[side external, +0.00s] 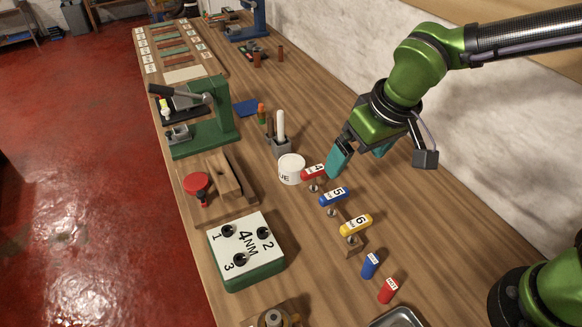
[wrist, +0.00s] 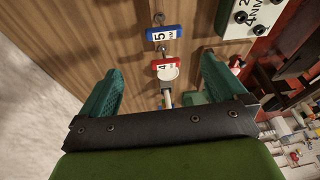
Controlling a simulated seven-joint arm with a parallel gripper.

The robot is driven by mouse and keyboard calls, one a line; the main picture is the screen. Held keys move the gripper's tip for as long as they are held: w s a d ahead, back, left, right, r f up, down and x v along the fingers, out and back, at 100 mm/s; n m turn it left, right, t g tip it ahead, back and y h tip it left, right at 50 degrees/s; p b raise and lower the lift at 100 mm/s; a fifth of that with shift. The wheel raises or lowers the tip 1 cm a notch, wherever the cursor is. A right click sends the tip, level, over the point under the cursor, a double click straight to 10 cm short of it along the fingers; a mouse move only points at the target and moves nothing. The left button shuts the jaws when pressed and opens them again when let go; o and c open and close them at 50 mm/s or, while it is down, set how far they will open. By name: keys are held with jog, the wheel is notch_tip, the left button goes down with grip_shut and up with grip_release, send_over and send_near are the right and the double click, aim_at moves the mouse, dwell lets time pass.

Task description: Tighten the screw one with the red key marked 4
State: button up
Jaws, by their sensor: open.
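The red key marked 4 (side external: 314,171) stands in the row of keys, just left of my gripper (side external: 357,160). In the wrist view the red key (wrist: 165,63) lies ahead, between the lines of my two fingers (wrist: 160,85). The teal fingers are apart, with nothing visibly held. The white-topped block marked 4NM (side external: 246,247) has three dark screw holes. The screw at number 1 (side external: 228,231) is at its upper left. The block's corner also shows in the wrist view (wrist: 240,17) at top right.
The blue key 5 (side external: 334,196) and yellow key 6 (side external: 356,225) stand near the red key. A white round container (side external: 291,169) is close to its left. A green press (side external: 205,120) and wooden fixture (side external: 222,183) are farther left. A wall borders the table's right side.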

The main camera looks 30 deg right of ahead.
jog(key=w+a, duration=0.2)
jog(key=m+t+h, duration=0.1)
send_over(312, 186)
jog(key=s, duration=0.2)
notch_tip(312, 186, down, 9)
jog(key=shift+w+f, duration=0.1)
jog(key=shift+d+x, duration=0.2)
jog(key=shift+x, duration=2.9)
jog(key=shift+w, duration=0.15)
